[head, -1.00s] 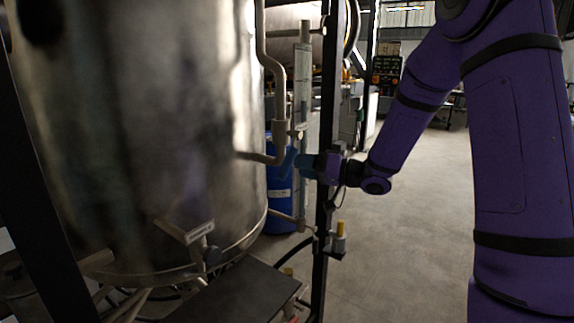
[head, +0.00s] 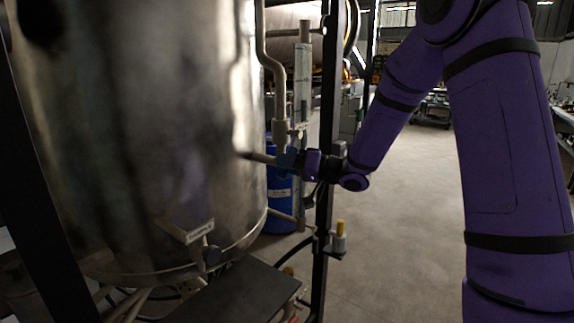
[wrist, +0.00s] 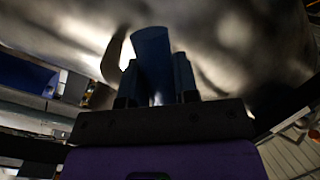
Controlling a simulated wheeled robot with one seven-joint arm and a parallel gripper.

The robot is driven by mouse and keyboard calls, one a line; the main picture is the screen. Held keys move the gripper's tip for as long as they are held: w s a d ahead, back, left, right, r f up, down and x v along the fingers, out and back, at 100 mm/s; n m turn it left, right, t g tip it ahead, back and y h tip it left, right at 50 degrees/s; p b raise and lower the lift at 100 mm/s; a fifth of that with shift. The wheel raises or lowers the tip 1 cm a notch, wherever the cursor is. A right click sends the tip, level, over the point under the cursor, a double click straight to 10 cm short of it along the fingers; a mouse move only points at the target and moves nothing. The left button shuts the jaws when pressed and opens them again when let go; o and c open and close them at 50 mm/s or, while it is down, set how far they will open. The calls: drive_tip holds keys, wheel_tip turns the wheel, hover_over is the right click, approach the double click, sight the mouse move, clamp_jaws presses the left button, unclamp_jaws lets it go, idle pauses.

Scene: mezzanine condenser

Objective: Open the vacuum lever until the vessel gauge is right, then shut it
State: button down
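My gripper (head: 288,160) is in front of the lower bend of a pale pipe (head: 280,100), beside the steel vessel (head: 150,120). It covers part of that bend; I cannot tell whether it touches it. I cannot pick out the vacuum lever or a readable gauge face.
A dark upright post (head: 325,130) stands close by my forearm. A blue drum (head: 281,205) is behind the pipework. A yellow-topped fitting (head: 340,236) is on the post. A dark flat surface (head: 240,293) lies low in front. Open floor (head: 410,230) is at the right.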

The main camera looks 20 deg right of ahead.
drive_tip(key=shift+s+a+r+m+t, duration=0.25)
drive_tip(key=shift+r+m, duration=0.1)
drive_tip(key=shift+m, duration=0.25)
drive_tip(key=shift+s+a+r+m+t, duration=0.1)
drive_tip(key=shift+a+r+m+t, duration=0.1)
drive_tip(key=shift+r+m, duration=0.3)
drive_tip(key=m, duration=0.1)
drive_tip(key=r, duration=0.1)
drive_tip(key=m, duration=0.1)
drive_tip(key=shift+s+a+r+m+t+y, duration=0.25)
drive_tip(key=shift+s+a+m+y, duration=0.05)
drive_tip(key=shift+a, duration=0.05)
drive_tip(key=r+m, duration=0.1)
drive_tip(key=m, duration=0.1)
drive_tip(key=shift+s+a+r+m+t, duration=0.1)
drive_tip(key=shift+a+r+m+t, duration=0.1)
drive_tip(key=shift+r+m+t, duration=0.5)
drive_tip(key=shift+r+m, duration=0.45)
drive_tip(key=shift+m, duration=0.35)
drive_tip(key=shift+r, duration=0.1)
drive_tip(key=c, duration=0.9)
unclamp_jaws()
drive_tip(key=shift+o, duration=0.2)
